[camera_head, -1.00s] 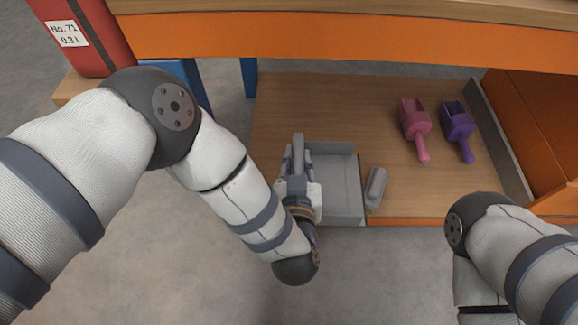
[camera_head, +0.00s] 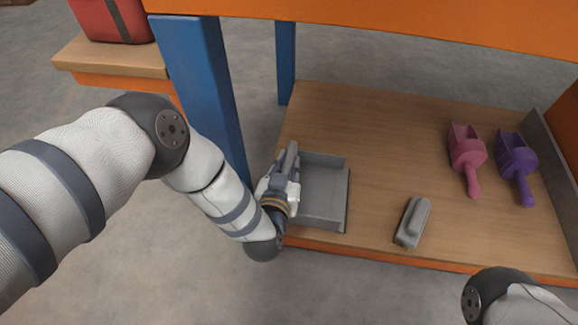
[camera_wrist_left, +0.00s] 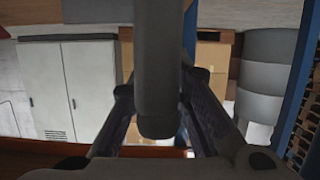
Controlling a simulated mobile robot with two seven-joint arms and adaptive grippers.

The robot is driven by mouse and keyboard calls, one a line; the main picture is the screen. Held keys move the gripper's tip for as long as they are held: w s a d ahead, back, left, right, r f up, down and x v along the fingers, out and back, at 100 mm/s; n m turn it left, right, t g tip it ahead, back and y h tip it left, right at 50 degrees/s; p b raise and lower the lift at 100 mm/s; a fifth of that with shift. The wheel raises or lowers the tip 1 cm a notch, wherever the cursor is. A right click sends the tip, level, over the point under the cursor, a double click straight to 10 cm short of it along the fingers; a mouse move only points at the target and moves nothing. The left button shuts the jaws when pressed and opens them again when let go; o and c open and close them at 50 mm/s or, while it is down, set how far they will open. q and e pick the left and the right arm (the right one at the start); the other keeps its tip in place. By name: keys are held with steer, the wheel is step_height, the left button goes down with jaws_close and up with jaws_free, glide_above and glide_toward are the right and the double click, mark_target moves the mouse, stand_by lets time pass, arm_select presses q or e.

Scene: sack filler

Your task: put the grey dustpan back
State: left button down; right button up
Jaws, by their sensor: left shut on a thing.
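The grey dustpan (camera_head: 322,192), a shallow square pan, is at the left front part of the low wooden shelf in the head view. I cannot tell whether it touches the shelf board. My left gripper (camera_head: 287,182) is at its left side, shut on its grey handle (camera_head: 291,156). In the left wrist view the handle (camera_wrist_left: 157,65) runs down between the fingers of my left gripper (camera_wrist_left: 158,120). The pan itself is not clear in that view. My right gripper is not in view; only part of that arm shows at the bottom right.
The wooden shelf (camera_head: 385,135) has blue posts (camera_head: 205,90) at its left. A grey brush-like block (camera_head: 412,222) lies to the right of the dustpan. A pink scoop (camera_head: 466,157) and a purple scoop (camera_head: 517,165) lie farther right. The shelf middle is clear.

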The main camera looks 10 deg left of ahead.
arm_select(q)
steer(key=c, duration=1.5)
jaws_free()
steer(key=shift+f, duration=0.1)
steer(key=p+v, duration=0.5)
steer(key=v, duration=0.7)
steer(key=shift+p, duration=0.4)
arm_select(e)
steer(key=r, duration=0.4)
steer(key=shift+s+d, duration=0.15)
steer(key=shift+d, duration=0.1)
